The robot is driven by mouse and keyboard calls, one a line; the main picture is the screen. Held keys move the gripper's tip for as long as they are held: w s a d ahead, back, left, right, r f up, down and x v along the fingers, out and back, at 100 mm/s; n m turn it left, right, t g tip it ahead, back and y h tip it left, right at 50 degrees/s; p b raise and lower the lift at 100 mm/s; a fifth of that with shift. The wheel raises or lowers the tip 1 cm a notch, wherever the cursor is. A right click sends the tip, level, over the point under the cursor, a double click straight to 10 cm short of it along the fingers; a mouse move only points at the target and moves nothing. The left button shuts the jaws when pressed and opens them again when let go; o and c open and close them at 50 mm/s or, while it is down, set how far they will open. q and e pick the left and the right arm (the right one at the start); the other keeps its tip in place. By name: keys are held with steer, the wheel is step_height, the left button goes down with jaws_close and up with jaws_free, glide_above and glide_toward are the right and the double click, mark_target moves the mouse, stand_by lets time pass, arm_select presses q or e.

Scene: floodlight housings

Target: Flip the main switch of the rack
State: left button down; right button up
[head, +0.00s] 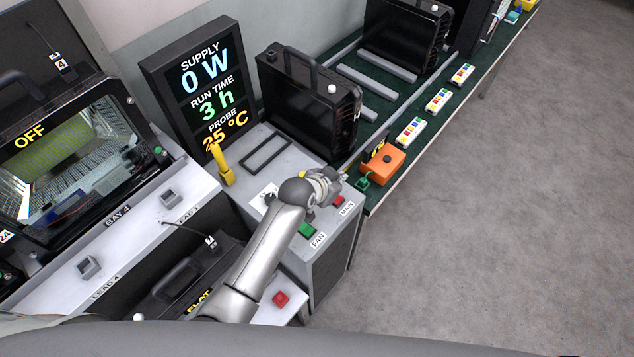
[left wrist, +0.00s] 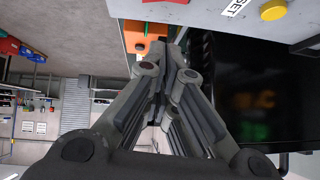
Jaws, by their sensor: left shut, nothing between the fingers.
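The rack's grey cabinet (head: 335,245) carries a red switch (head: 338,201) beside a label that seems to read MAIN, and a green switch (head: 307,230) labelled FAN. Whether the red switch is on or off I cannot tell. My left gripper (head: 338,178) is shut and empty, just beyond the red switch towards the table. I cannot tell whether it touches anything. In the left wrist view its fingers (left wrist: 165,50) are closed together, below a grey panel with a yellow button (left wrist: 272,10) and a partly cut-off RESET label. My right gripper is not in view.
A display (head: 205,85) reads supply 0 W, run time 3 h, probe 25 °C. A yellow lever (head: 222,167) stands before it. A black housing (head: 312,105) stands behind the gripper. An orange box (head: 382,162) sits close to its right. The floor (head: 500,220) at right is clear.

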arm_select(q)
steer(key=a+b+v, duration=0.1)
steer(key=b+v, duration=0.1)
steer(key=v, duration=0.7)
steer(key=shift+a, duration=0.4)
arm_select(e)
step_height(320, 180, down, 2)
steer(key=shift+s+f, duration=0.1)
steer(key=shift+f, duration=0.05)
arm_select(q)
steer(key=shift+s, duration=0.15)
